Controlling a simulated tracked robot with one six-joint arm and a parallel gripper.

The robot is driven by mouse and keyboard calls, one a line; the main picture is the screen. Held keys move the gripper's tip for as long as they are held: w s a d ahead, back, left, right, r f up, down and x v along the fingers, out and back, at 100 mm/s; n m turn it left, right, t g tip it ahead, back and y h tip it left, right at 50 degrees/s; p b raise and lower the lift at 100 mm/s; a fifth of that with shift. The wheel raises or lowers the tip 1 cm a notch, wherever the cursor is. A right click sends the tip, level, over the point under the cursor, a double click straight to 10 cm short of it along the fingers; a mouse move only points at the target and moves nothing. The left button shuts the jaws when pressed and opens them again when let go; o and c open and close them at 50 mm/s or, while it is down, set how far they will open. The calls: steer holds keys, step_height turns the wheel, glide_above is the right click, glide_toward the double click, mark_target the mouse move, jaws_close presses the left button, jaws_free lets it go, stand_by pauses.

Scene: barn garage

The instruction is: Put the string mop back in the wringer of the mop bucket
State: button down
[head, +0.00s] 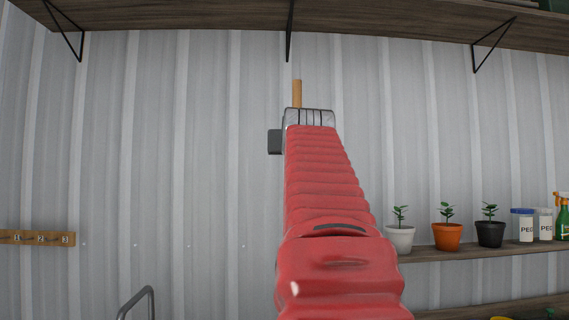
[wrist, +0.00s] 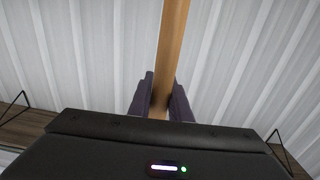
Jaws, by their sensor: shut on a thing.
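My gripper (wrist: 160,98) is shut on a wooden handle (wrist: 173,40) in the wrist view, with one dark finger on each side of it. The handle runs up out of the top of that view. In the head view the tip of the handle (head: 297,93) stands upright just above the end of my raised red arm, which hides my gripper's fingers. The mop's string head is not in either view. The mop bucket and its wringer are not clearly seen.
A wooden shelf (head: 200,14) on black brackets hangs overhead. A lower right shelf (head: 450,252) holds potted plants (head: 447,236), white tubs (head: 523,224) and a spray bottle (head: 562,222). A numbered peg rack (head: 38,238) is at left. A grey bent tube (head: 138,300) rises at the bottom.

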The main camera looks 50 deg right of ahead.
steer(key=shift+f, duration=1.5)
steer(key=c, duration=2.1)
jaws_free()
steer(key=shift+f, duration=0.2)
steer(key=o, duration=0.5)
steer(key=shift+c, duration=0.2)
steer(key=shift+r, duration=0.1)
steer(key=v, duration=0.7)
steer(key=shift+s+a, duration=0.2)
